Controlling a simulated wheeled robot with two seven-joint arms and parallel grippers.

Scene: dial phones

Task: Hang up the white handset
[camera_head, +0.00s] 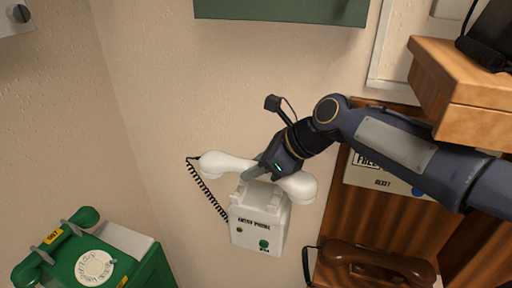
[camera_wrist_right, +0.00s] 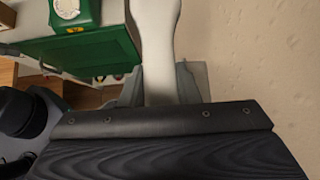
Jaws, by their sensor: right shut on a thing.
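The white handset (camera_head: 226,165) is held just above the white entry phone (camera_head: 258,224) on the wall, close over its top cradle. It lies roughly level, tilted slightly down to the right. My right gripper (camera_head: 262,172) is shut on the middle of the handset; the handset also shows in the right wrist view (camera_wrist_right: 156,45). I cannot tell whether the handset touches the cradle. A black coiled cord (camera_head: 207,193) runs from the handset's left end down behind the phone. My left gripper is not in view.
A green dial phone (camera_head: 95,262) stands at lower left. A brown handset (camera_head: 375,262) is on the wooden panel at lower right. A wooden shelf (camera_head: 455,80) juts out at upper right, and a green box (camera_head: 280,10) is above. The wall left of the entry phone is clear.

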